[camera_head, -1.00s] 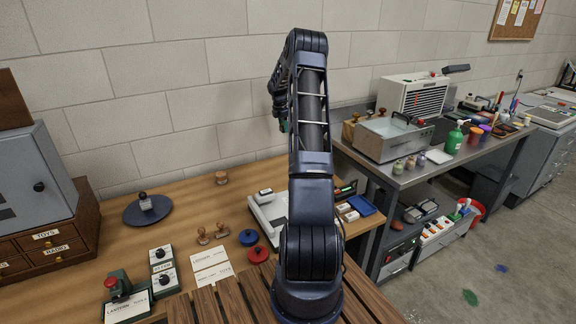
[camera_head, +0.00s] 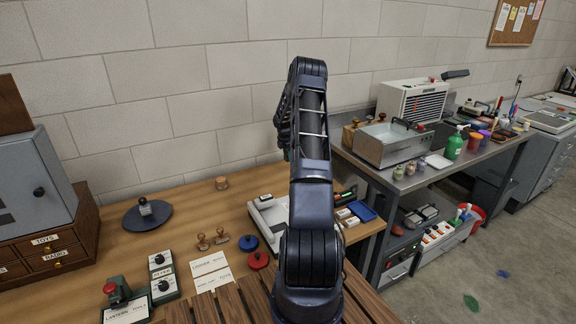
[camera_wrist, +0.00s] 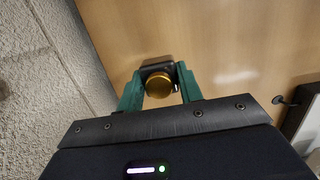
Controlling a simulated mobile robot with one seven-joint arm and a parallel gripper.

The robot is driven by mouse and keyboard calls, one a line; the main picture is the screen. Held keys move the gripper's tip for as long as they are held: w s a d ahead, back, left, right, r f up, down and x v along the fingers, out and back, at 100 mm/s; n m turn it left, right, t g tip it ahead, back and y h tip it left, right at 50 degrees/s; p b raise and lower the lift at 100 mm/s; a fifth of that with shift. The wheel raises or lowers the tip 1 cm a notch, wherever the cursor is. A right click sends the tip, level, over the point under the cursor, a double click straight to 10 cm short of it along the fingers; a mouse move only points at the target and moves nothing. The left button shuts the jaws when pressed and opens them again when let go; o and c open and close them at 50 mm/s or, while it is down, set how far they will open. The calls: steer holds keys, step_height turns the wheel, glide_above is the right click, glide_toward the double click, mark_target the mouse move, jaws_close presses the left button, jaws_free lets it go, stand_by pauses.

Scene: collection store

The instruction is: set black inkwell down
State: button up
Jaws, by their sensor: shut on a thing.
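In the wrist view, my gripper (camera_wrist: 158,73) has its green fingers shut around the black inkwell (camera_wrist: 155,67), one finger on each side. The inkwell's round brass-coloured cap (camera_wrist: 158,84) faces the camera, and little of its dark body shows. The wooden tabletop (camera_wrist: 225,45) lies beyond it. I cannot tell whether the inkwell touches the wood. In the head view, my arm hides most of the gripper and all of the inkwell, over the back of the wooden table (camera_head: 185,205).
A wall (camera_wrist: 45,80) runs close on the left in the wrist view. In the head view, a small wooden round piece (camera_head: 222,183) stands at the back. A white scale-like device (camera_head: 266,217) sits beside my arm.

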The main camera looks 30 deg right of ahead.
steer(key=shift+f, duration=2.7)
steer(key=shift+f, duration=0.1)
steer(key=o, duration=1)
steer(key=shift+o, duration=0.2)
